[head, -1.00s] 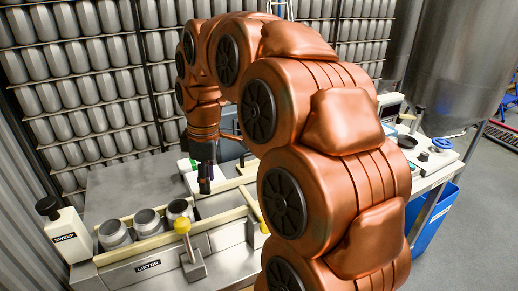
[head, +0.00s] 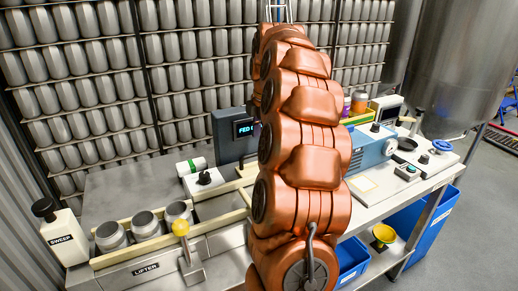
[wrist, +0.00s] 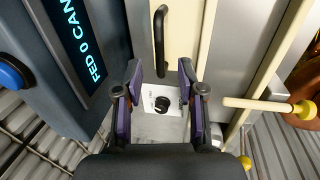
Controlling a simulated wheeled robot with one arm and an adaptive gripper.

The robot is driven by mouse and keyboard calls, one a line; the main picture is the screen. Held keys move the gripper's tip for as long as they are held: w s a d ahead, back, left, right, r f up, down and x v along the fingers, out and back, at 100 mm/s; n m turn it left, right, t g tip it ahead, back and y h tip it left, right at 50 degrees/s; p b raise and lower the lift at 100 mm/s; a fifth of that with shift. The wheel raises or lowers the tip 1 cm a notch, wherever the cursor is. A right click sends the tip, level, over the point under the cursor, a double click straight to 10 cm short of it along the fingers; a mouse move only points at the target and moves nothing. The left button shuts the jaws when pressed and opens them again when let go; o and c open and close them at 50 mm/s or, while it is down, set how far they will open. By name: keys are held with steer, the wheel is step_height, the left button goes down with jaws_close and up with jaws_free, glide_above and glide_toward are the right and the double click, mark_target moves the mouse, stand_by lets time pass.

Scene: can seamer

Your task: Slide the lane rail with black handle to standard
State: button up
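The black handle (wrist: 159,40) is a bar fixed on a cream rail (wrist: 186,30) in the wrist view. My gripper (wrist: 160,70) is open, with its purple-padded fingers on either side of the handle's near end in the picture. I cannot tell whether the fingers are level with the handle or above it; no grip shows. A white panel with a black knob (wrist: 162,103) shows between the fingers; its marks are too small to read. In the head view my arm hides the gripper and the black handle.
A dark display unit (wrist: 62,50) stands left of the handle; it also shows in the head view (head: 228,137). A yellow-ended rod (wrist: 270,105) lies right of the fingers. The lifter lever (head: 183,245), several cans (head: 147,224) and the sweep bottle (head: 62,232) stand at left.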

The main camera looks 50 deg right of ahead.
mark_target(258, 153)
steer(key=shift+w+d+f+p, duration=0.1)
steer(key=shift+w+f+p, duration=0.1)
steer(key=shift+f, duration=0.8)
steer(key=shift+w+f+p, duration=0.15)
steer(key=shift+w+f, duration=0.05)
steer(key=shift+f, duration=0.8)
steer(key=shift+w+d+f+p, duration=0.1)
steer(key=shift+w+f+p, duration=0.1)
steer(key=shift+f, duration=0.8)
steer(key=shift+c, duration=0.2)
jaws_close()
